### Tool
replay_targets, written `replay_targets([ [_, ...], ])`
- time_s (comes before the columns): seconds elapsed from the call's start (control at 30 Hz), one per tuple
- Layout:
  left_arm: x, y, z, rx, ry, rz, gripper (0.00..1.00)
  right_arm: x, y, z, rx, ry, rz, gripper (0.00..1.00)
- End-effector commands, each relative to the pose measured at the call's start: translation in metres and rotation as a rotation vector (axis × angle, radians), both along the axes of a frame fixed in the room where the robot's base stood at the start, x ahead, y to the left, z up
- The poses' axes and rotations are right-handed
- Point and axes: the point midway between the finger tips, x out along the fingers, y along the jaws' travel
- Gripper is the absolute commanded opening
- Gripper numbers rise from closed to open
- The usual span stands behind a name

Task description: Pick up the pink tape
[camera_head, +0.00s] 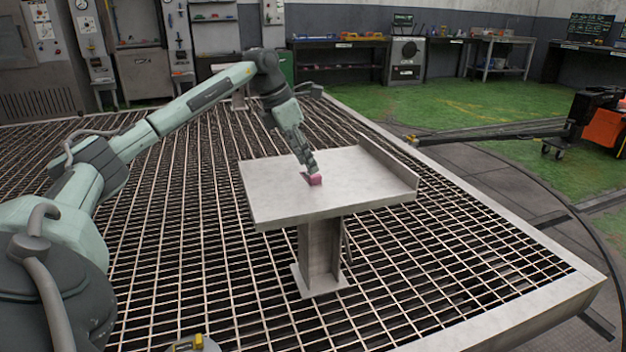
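The pink tape (315,180) is a small pink piece on the top of a grey metal stand (275,200), near the middle of that top. My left gripper (311,172) points down right at the tape, with its fingertips at or against it. The fingers partly cover the tape. At this size I cannot tell whether they are closed on it or how wide they are. My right gripper is not in view.
The metal stand has a raised lip (388,163) along its right side. It stands on a metal grating (420,270) with a pale frame. An orange and black machine (603,125) is at the far right. Workbenches line the back wall. The rest of the stand's top is clear.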

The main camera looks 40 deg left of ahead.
Motion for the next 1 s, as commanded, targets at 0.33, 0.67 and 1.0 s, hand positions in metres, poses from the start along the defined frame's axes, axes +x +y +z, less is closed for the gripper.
replay_targets([
  [0.33, 0.019, -0.009, -0.037, -0.003, 0.001, -0.001, 0.38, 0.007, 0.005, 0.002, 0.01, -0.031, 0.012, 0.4],
  [0.67, 0.019, -0.009, -0.037, -0.002, 0.0, -0.002, 0.17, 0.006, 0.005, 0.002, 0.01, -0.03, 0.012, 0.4],
  [1.0, 0.019, -0.009, -0.036, -0.003, 0.0, -0.002, 0.02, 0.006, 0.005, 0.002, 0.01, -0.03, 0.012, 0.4],
])
